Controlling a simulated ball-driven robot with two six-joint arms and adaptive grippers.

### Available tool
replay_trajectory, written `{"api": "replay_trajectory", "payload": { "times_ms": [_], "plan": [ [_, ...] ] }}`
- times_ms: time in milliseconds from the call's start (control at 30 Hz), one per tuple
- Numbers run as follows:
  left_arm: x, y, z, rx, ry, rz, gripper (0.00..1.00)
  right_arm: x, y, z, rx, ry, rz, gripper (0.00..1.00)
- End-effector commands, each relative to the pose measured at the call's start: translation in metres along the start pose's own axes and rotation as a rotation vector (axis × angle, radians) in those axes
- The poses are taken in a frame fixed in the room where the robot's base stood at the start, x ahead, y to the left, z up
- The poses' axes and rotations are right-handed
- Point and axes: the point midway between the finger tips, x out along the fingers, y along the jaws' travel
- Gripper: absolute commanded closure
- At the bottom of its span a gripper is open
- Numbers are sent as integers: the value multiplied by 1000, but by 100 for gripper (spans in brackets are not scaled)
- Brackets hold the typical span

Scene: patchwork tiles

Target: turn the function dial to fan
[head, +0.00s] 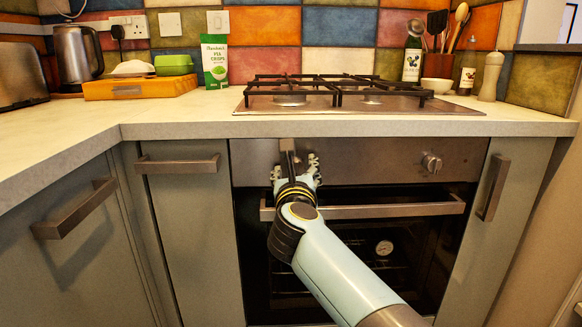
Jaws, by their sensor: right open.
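The oven's control panel (370,161) runs below the worktop edge. One round dial (432,162) shows at its right end. No other dial can be made out. My right gripper (295,168) is in front of the panel's left part, its arm coming up from the lower right. It is open, with its fingers toward the panel. The gripper hides the panel behind it, so I cannot tell whether it touches a dial there. No dial markings are legible. My left gripper is out of view.
The oven door handle (385,211) juts out just below the panel. A gas hob (345,96) lies on the worktop above. Cabinet handles (178,164) stick out at the left, and another (494,188) at the right. The panel's middle is clear.

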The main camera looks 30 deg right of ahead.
Motion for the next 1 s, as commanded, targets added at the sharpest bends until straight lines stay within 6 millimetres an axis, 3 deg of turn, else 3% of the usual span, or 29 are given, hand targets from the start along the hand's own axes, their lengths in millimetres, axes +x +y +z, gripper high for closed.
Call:
{"api": "replay_trajectory", "payload": {
  "times_ms": [233,633,1000],
  "plan": [
    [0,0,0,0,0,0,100,0,0,0,0,0,0,45],
    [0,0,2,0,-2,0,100,0,0,0,0,0,0,97],
    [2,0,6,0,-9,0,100,0,0,-1,63,4,1,97]
  ]
}}
